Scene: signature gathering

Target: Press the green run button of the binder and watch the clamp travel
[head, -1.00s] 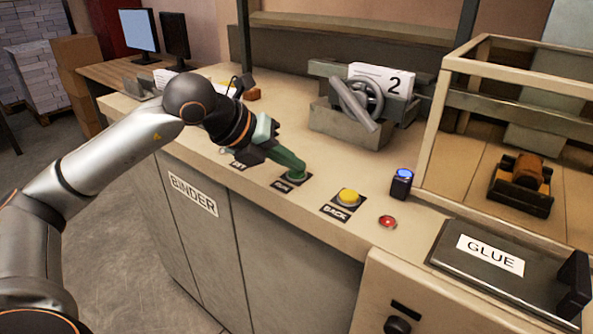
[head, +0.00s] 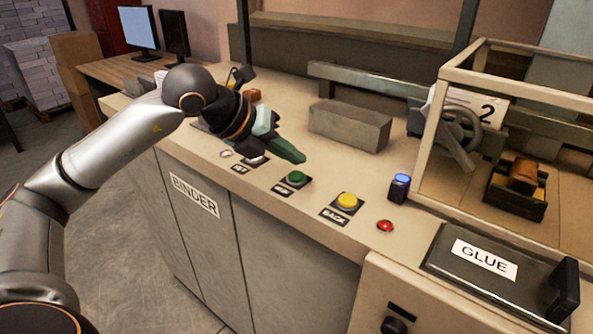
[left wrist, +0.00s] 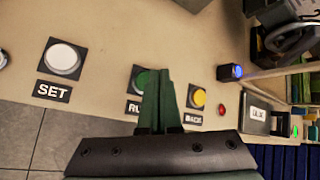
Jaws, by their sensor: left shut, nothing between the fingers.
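The green run button (head: 295,178) sits on a dark plate on the binder's front ledge (head: 262,197), between the white SET button and the yellow BACK button (head: 347,202). My left gripper (head: 302,158) is shut and empty, above and behind the green button and apart from it. In the left wrist view its fingers (left wrist: 156,100) partly cover the green button (left wrist: 143,80). The clamp (head: 455,130), with its handwheel and a card marked 2, stands to the right, partly behind the frame of the glue station. My right gripper is not in view.
A wooden-framed enclosure (head: 430,145) stands at the right, holding a dark carriage with a brown block (head: 523,178). A blue-lit post (head: 400,187), a red button (head: 385,226) and the GLUE plate (head: 488,255) are near it. A grey block (head: 350,127) lies behind the buttons.

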